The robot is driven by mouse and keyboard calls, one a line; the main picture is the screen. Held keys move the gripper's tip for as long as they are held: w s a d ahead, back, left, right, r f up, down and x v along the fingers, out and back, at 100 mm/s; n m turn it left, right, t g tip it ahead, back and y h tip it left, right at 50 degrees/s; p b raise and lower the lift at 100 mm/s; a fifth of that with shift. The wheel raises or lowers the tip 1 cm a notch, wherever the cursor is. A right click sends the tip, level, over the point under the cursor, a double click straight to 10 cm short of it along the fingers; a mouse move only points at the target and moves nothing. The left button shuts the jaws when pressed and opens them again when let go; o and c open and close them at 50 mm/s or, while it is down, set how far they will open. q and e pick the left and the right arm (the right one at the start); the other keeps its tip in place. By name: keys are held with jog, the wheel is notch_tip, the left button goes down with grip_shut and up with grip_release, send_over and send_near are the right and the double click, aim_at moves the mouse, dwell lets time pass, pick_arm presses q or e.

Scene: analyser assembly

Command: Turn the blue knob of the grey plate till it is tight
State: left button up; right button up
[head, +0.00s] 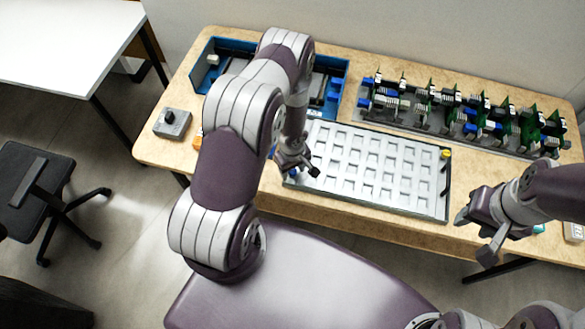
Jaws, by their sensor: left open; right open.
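The grey plate (375,170) lies on the near middle of the wooden table, a dark-framed panel with rows of pale square recesses. A small blue part (292,173), which looks like the blue knob, shows at its near left corner, mostly hidden by my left gripper. My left gripper (301,170) points down over that corner with its fingers apart. I cannot tell whether its fingers are around the knob or above it. My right gripper (475,237) is open and empty, off the plate's near right corner by the table's front edge.
A yellow knob (446,153) sits at the plate's far right corner. A blue open case (335,70) stands behind my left arm. A rack of green circuit boards (460,115) fills the back right. A small grey box with a black knob (172,122) stands at the left edge.

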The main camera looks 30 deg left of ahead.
pick_arm(q)
jog(key=shift+w+f, duration=0.1)
jog(key=shift+w, duration=0.1)
jog(key=shift+c, duration=0.7)
grip_shut()
